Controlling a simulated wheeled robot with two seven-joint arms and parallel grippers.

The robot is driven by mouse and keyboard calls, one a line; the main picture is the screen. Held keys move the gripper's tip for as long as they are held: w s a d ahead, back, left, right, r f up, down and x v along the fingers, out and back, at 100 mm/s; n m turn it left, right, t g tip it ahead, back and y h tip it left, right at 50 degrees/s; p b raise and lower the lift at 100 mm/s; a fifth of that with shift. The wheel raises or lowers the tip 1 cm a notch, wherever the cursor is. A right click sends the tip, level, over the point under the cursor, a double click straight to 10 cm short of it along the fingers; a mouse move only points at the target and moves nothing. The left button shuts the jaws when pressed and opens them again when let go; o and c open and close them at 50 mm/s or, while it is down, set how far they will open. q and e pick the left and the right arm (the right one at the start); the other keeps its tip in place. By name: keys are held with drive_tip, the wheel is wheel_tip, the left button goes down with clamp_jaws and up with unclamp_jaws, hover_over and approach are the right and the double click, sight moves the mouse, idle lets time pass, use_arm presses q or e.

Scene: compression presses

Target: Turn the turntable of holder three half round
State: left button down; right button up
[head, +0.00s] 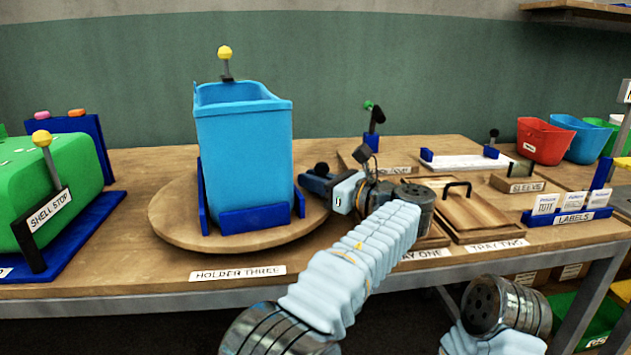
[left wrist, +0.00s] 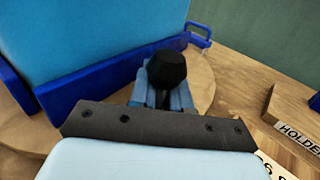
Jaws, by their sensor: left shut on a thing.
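Holder three's turntable (head: 172,212) is a round wooden disc on the bench, behind the label HOLDER THREE (head: 238,272). A tall blue bin (head: 245,150) stands upright on it, inside dark blue brackets (head: 254,219). A black knob (head: 321,168) stands at the disc's right edge. My left gripper (head: 318,182) reaches in from the front right and is shut on this knob. In the left wrist view the black knob (left wrist: 166,69) rises between the blue fingers, over the disc's rim (left wrist: 204,88). The knob's lower part is hidden by the fingers. My right gripper is out of view.
A green press with a SHELL STOP lever (head: 46,155) stands at the left. A yellow-topped post (head: 225,62) shows behind the bin. Wooden trays (head: 480,212), a LABELS rack (head: 570,215) and coloured bins (head: 543,141) fill the right side.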

use_arm(q)
drive_tip(key=shift+a+r, duration=0.1)
drive_tip(key=shift+r, duration=0.35)
drive_tip(key=c, duration=1.2)
unclamp_jaws()
drive_tip(key=shift+s, duration=0.1)
drive_tip(key=shift+f, duration=0.25)
drive_tip(key=v, duration=1.4)
